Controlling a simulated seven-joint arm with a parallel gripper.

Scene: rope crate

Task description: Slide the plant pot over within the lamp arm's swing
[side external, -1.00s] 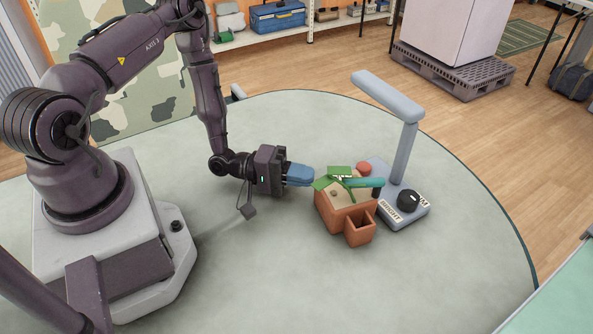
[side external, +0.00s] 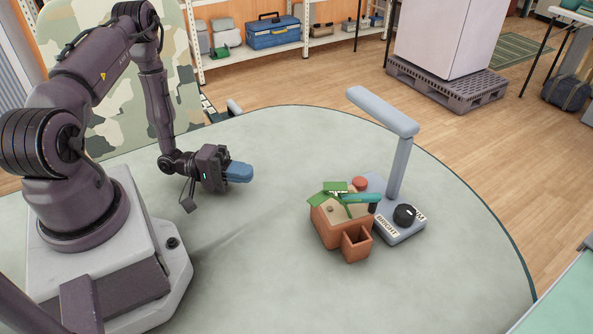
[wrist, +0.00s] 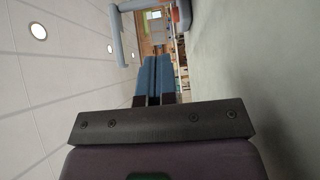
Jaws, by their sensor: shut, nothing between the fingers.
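The plant pot (side external: 328,231) is a terracotta box with green leaves, pale soil and a smaller square cup (side external: 356,244) at its front. It stands upright on the round table, close beside the lamp's base (side external: 398,230). The grey lamp (side external: 400,165) has an upright post and an arm (side external: 383,111) reaching back and left above the pot. My gripper (side external: 250,173) is left of the pot, clearly apart from it, low over the table. Its blue fingers are shut and empty; they also show in the wrist view (wrist: 153,62).
A teal cylinder (side external: 361,198) lies across the pot's right top edge, near a round red thing (side external: 360,183). The lamp base carries a black dial (side external: 404,214). The pale green table (side external: 250,270) is clear between my gripper and the pot and in front.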

